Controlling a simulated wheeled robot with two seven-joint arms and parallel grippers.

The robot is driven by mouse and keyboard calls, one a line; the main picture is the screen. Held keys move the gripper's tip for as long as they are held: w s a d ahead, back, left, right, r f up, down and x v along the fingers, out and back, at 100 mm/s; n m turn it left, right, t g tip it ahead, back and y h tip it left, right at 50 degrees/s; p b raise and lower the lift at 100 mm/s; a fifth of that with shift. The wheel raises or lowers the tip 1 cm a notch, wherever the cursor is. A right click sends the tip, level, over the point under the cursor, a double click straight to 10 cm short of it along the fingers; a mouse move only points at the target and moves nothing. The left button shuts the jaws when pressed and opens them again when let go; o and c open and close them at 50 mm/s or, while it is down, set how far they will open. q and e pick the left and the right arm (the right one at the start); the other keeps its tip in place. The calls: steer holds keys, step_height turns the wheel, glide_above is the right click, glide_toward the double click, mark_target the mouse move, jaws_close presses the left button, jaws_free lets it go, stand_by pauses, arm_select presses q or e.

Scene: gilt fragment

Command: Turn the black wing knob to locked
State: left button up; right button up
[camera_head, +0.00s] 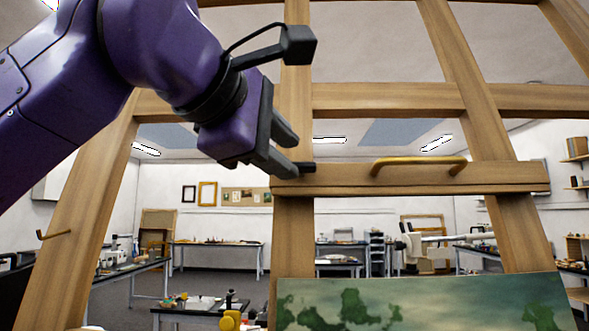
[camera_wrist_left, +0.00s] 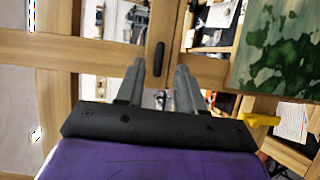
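The black wing knob (camera_head: 308,167) sits at the left end of the easel's wooden crossbar (camera_head: 400,180), just beside my left gripper's fingertips. In the left wrist view the knob (camera_wrist_left: 159,59) is a dark elongated bar, roughly upright in the picture, seen between and just beyond the two fingertips. My left gripper (camera_head: 294,155) is open and empty, and its fingers also show in the left wrist view (camera_wrist_left: 160,72). I cannot tell whether a finger touches the knob. My right gripper is in neither view.
A brass handle (camera_head: 420,161) is on the crossbar to the right of the knob. A green painting (camera_head: 425,305) stands below. A yellow object (camera_head: 230,319) is at the bottom. Wooden easel posts (camera_head: 77,230) frame the area, with workbenches (camera_head: 217,245) behind.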

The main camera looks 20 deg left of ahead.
arm_select(q)
steer(key=v, duration=0.6)
steer(key=shift+b, duration=0.3)
steer(key=shift+s+a, duration=0.15)
steer(key=shift+s, duration=0.05)
